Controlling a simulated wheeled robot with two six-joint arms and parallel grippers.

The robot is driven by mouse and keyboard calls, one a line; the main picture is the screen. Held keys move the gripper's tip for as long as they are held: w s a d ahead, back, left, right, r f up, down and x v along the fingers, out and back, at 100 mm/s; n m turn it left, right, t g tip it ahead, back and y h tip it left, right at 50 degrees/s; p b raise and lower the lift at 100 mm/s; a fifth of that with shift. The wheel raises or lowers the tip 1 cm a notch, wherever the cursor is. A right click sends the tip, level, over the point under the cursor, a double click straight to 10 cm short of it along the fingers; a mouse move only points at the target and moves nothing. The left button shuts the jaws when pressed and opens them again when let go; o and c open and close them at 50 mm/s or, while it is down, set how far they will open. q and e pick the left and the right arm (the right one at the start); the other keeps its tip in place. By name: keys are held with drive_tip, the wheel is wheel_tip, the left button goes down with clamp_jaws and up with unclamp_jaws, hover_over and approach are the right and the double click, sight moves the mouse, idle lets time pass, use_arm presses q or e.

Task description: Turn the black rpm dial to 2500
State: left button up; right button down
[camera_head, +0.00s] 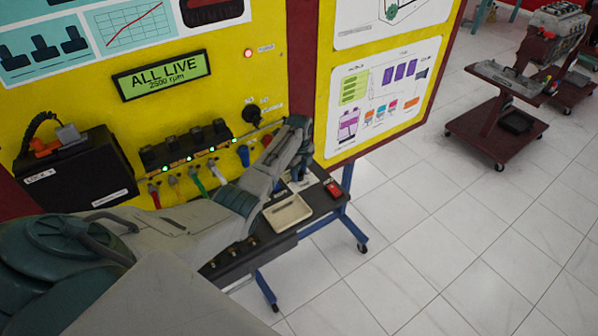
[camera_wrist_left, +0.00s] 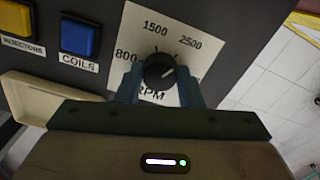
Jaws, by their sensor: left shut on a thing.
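The black rpm dial (camera_wrist_left: 160,72) sits on a white plate marked 800, 1500 and 2500 in the left wrist view. Its pale pointer mark points to the right and slightly up, on the 2500 side. My left gripper (camera_wrist_left: 160,85) is shut on the dial, one finger on each side of it. In the head view my left gripper (camera_head: 299,178) reaches down to the small dark bench, and the dial cannot be made out there. The green display (camera_head: 162,75) reads ALL LIVE, 2500 rpm. My right gripper is out of view.
A cream tray (camera_head: 288,213) and a red item (camera_head: 333,188) are on the bench. Blue (camera_wrist_left: 79,40) and yellow (camera_wrist_left: 17,18) buttons sit left of the dial. The yellow panel (camera_head: 265,75) stands close behind my arm.

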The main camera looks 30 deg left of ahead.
sight(299, 173)
use_arm(q)
drive_tip(key=shift+w+a+r, duration=0.1)
drive_tip(key=shift+w+r, duration=0.05)
drive_tip(key=shift+r, duration=0.05)
drive_tip(key=o, duration=0.9)
drive_tip(key=shift+o, duration=0.3)
drive_tip(key=shift+f, duration=0.1)
wheel_tip(299, 173, up, 11)
drive_tip(key=b, duration=0.3)
